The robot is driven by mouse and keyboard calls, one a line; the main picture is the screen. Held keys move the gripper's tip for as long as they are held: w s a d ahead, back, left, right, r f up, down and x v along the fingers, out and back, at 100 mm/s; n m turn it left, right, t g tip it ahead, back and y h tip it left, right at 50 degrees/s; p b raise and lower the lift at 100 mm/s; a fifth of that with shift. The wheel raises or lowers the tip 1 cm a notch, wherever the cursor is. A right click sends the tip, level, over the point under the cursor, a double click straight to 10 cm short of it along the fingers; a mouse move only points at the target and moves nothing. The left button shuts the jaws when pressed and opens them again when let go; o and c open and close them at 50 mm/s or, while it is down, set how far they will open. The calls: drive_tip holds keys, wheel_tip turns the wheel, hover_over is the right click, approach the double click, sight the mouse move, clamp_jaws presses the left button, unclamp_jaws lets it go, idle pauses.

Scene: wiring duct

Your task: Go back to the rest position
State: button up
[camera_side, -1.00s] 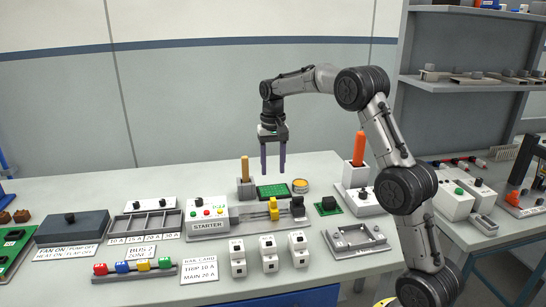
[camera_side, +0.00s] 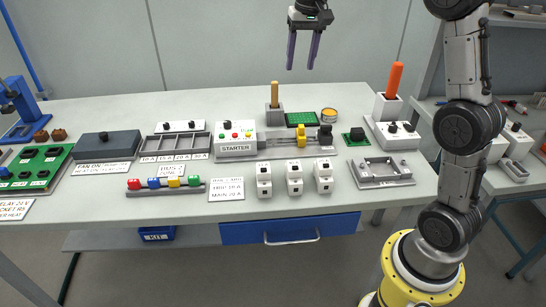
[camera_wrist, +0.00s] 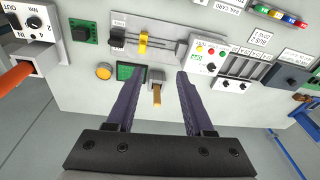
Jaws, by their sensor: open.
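My gripper (camera_side: 303,68) hangs high above the back of the table in the side view, fingers pointing down. Its two purple fingers are apart with nothing between them. In the wrist view the open fingers (camera_wrist: 158,75) frame the table from above, and a wooden-handled tool in a grey holder (camera_wrist: 156,92) shows between them, farther down and not touched. The same tool (camera_side: 274,94) stands upright in its holder in the side view.
The starter box (camera_side: 236,138) and the rail with a yellow part (camera_side: 301,138) lie mid-table. Several white breakers (camera_side: 294,178) stand in front. An orange-handled tool (camera_side: 395,80) stands upright at the right. The air around my gripper is clear.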

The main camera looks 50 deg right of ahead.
drive_tip(key=s+a+r+n+t, duration=0.1)
drive_tip(key=s+a+r+n, duration=0.1)
drive_tip(key=s+a, duration=0.4)
drive_tip(key=s+a+r+n+t, duration=0.15)
drive_tip(key=s+a, duration=0.25)
drive_tip(key=s, duration=0.4)
drive_tip(key=s+a+f+n+t, duration=0.1)
drive_tip(key=s+a+f+n, duration=0.2)
drive_tip(key=s+f, duration=0.7)
drive_tip(key=s+n, duration=0.1)
drive_tip(key=s, duration=0.1)
drive_tip(key=shift+s+f+y, duration=0.2)
drive_tip(key=shift+s+y, duration=0.1)
drive_tip(key=shift+s, duration=0.05)
drive_tip(key=shift+a, duration=0.1)
